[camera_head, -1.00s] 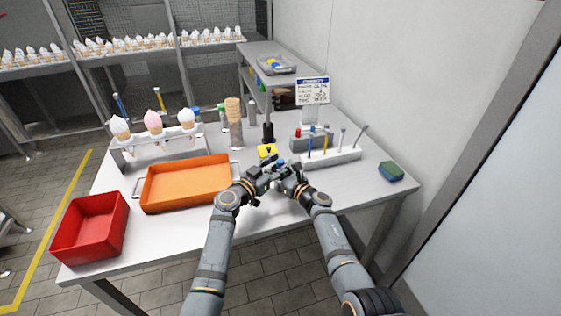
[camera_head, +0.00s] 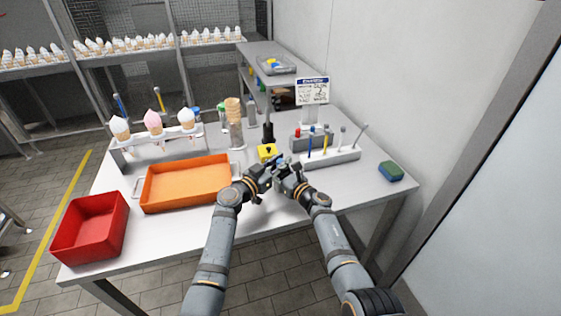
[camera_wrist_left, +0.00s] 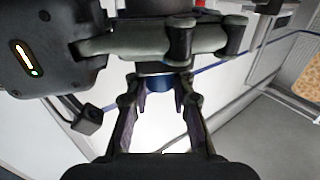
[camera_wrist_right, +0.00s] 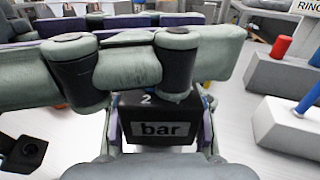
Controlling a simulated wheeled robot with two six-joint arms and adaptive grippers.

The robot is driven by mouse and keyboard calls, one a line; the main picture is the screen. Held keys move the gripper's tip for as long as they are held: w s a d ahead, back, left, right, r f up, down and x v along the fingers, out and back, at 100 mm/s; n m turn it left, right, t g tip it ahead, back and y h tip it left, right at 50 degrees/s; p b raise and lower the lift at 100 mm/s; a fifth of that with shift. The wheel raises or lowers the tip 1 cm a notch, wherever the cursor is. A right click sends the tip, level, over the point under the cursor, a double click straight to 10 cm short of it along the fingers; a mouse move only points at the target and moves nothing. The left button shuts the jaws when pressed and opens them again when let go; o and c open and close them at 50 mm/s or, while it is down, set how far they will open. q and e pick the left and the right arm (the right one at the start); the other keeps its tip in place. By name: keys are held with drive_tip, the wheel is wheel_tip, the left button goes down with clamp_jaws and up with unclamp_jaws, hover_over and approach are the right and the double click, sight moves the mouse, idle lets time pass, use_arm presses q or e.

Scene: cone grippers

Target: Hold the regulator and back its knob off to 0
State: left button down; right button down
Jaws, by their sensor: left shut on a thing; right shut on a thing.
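The regulator is small and largely hidden between my two grippers in the head view. In the right wrist view its black body (camera_wrist_right: 160,130) shows the word "bar" and a "2" above it. My right gripper (camera_head: 284,173) is shut on this body, its fingers at both sides. My left gripper (camera_head: 262,175) comes in from the left, its fingers crossing close to the right ones. In the left wrist view its fingers close around a blue round part (camera_wrist_left: 160,84), which looks like the knob, under a dark cylinder (camera_wrist_left: 165,67). The pointer is hidden.
A yellow box (camera_head: 263,156) with a black top stands just behind the grippers. A grey rack (camera_head: 346,157) with several coloured rods is to its right. An orange tray (camera_head: 151,205) and a red bin (camera_head: 88,252) lie left.

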sight(280, 160)
use_arm(q)
drive_tip(key=shift+f+m+g+h, duration=0.1)
drive_tip(key=shift+m+g+h, duration=0.5)
drive_tip(key=shift+h, duration=0.1)
drive_tip(key=shift+m+g+h, duration=1.7)
drive_tip(key=shift+m+g, duration=0.2)
drive_tip(key=shift+g, duration=0.6)
drive_tip(key=shift+m, duration=0.3)
drive_tip(key=shift+a+g+h, duration=0.15)
drive_tip(key=shift+g+h, duration=0.15)
drive_tip(key=shift+g, duration=0.4)
drive_tip(key=c, duration=1.1)
unclamp_jaws()
wheel_tip(280, 160, up, 10)
drive_tip(key=shift+r, duration=0.1)
